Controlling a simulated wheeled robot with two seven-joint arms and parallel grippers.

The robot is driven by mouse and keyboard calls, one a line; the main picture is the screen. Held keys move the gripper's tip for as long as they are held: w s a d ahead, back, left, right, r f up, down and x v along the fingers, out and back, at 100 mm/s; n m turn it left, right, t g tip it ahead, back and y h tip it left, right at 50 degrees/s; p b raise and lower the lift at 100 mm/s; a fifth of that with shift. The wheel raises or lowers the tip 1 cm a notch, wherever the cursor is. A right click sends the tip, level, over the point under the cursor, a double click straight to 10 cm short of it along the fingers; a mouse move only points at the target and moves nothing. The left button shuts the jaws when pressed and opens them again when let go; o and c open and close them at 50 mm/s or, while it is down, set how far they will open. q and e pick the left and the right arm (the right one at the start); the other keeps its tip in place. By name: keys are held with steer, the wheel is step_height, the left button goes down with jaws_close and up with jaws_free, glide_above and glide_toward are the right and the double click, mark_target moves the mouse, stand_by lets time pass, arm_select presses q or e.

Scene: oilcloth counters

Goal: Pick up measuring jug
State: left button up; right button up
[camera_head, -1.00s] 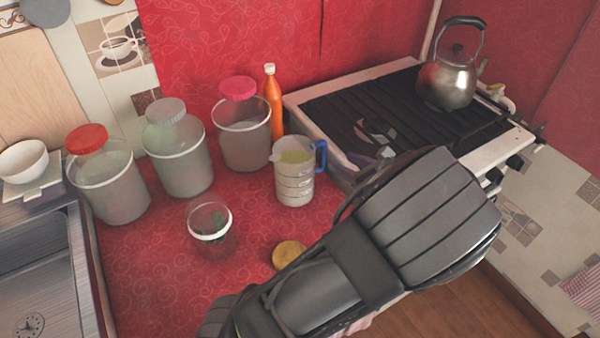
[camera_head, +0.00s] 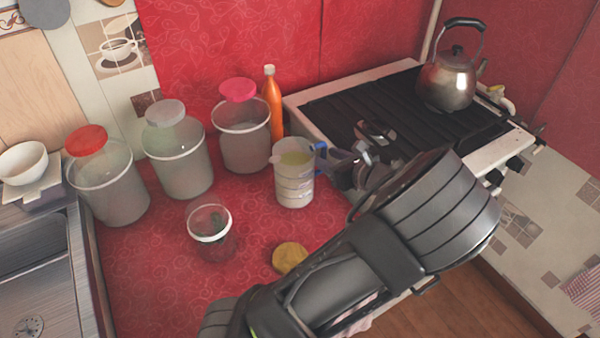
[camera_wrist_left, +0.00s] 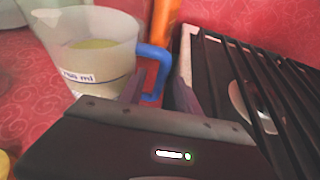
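The measuring jug (camera_head: 294,180) is clear with a blue handle (camera_head: 320,156) on its right side and stands upright on the red counter. It holds something pale and yellowish. In the left wrist view, the jug (camera_wrist_left: 90,60) is at the upper left. My left gripper (camera_head: 338,160) is at the handle, coming from the right. In the wrist view its two fingers (camera_wrist_left: 157,88) are apart, with the blue handle (camera_wrist_left: 155,70) showing between them. A gap shows beside the handle, so the fingers do not look closed on it. My right gripper is not in view.
An orange bottle (camera_head: 272,102) and a pink-lidded jar (camera_head: 243,145) stand behind the jug. A small glass jar (camera_head: 210,235) and a yellow-brown round lid (camera_head: 290,258) are in front. The stove (camera_head: 400,98) with a kettle (camera_head: 448,80) is close on the right.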

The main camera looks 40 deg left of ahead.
arm_select(q)
steer(key=shift+w+a+f, duration=0.1)
steer(key=shift+a+f, duration=0.05)
steer(key=shift+a, duration=0.2)
stand_by(0.3)
jaws_close()
stand_by(1.3)
